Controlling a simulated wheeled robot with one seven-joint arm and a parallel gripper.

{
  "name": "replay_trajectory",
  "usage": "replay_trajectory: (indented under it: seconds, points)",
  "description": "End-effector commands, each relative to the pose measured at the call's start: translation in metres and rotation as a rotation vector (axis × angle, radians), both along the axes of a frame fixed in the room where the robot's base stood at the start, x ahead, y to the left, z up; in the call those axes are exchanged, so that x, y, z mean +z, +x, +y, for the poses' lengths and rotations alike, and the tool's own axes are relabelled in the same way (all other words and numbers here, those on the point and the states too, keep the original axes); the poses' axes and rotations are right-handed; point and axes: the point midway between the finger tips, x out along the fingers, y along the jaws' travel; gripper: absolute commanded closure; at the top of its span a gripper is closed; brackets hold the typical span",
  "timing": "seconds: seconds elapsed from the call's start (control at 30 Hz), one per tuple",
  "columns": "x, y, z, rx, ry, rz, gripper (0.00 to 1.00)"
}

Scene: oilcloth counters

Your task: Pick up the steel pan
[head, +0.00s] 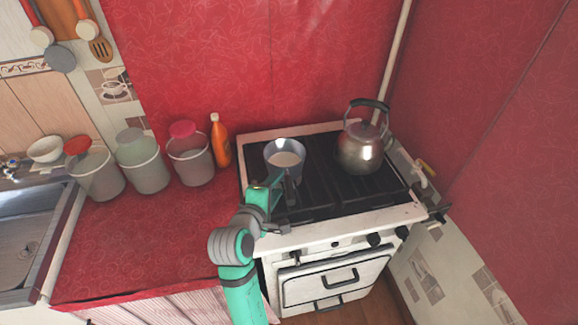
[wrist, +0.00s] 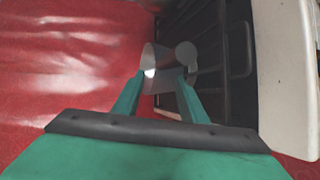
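The steel pan (head: 285,146) stands on the left part of the stove top, with a pale inside and its dark handle towards the front. My gripper (head: 276,181) is just in front of the pan, close to the handle, and partly hides it. In the wrist view, my gripper (wrist: 161,74) has its two teal fingers apart, with the grey pan (wrist: 160,57) showing between and just beyond the tips. I cannot tell whether the fingers touch it.
A steel kettle (head: 361,150) stands to the right on the stove (head: 335,229). An orange bottle (head: 220,142) and several grey buckets (head: 192,164) line the red counter (head: 150,240) to the left. A sink (head: 28,235) is at far left. The front of the counter is clear.

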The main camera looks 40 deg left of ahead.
Motion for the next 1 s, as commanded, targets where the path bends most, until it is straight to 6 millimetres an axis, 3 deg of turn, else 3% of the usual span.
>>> replay_trajectory:
  seconds: [0.27, 0.6, 0.9, 0.93, 1.0]
  points:
    - [-0.007, 0.019, 0.006, 0.001, 0.001, 0.000, 0.61]
    - [-0.022, 0.057, 0.015, -0.003, 0.001, 0.001, 0.61]
    - [-0.024, 0.062, 0.017, -0.002, 0.001, 0.000, 0.61]
    - [-0.024, 0.062, 0.017, -0.002, 0.001, 0.000, 0.64]
    - [-0.024, 0.062, 0.017, -0.002, 0.001, 0.000, 0.80]
